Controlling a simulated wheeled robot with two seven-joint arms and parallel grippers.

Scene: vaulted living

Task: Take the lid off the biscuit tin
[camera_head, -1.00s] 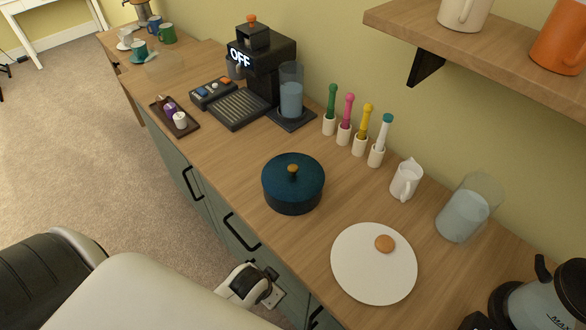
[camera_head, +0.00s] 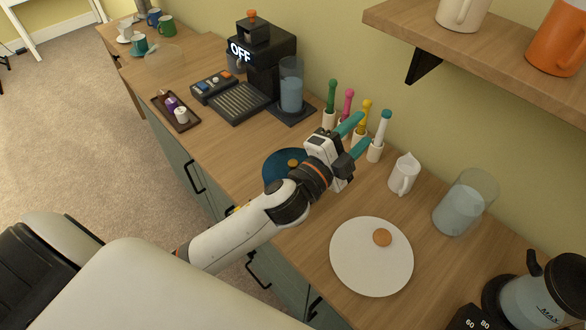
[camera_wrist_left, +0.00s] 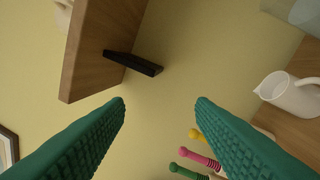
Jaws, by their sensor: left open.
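The biscuit tin (camera_head: 270,178) is dark blue and round, standing on the wooden counter. Its lid is on, with a small orange-brown knob (camera_head: 292,163) on top. My left arm crosses in front of the tin and hides much of it. My left gripper (camera_head: 356,134) is open and empty, with green fingers, above and beyond the tin near the coloured-handled tools. In the left wrist view, its fingers (camera_wrist_left: 160,105) are spread apart, with wall and shelf beyond them and no tin in sight. My right gripper is not seen.
A white plate (camera_head: 345,275) with a biscuit (camera_head: 382,237) lies right of the tin. A white jug (camera_head: 404,174), a glass of water (camera_head: 462,205) and several tools in white holders (camera_head: 375,152) stand behind. A coffee machine (camera_head: 262,62) is at the back left. A shelf (camera_head: 480,50) overhangs at right.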

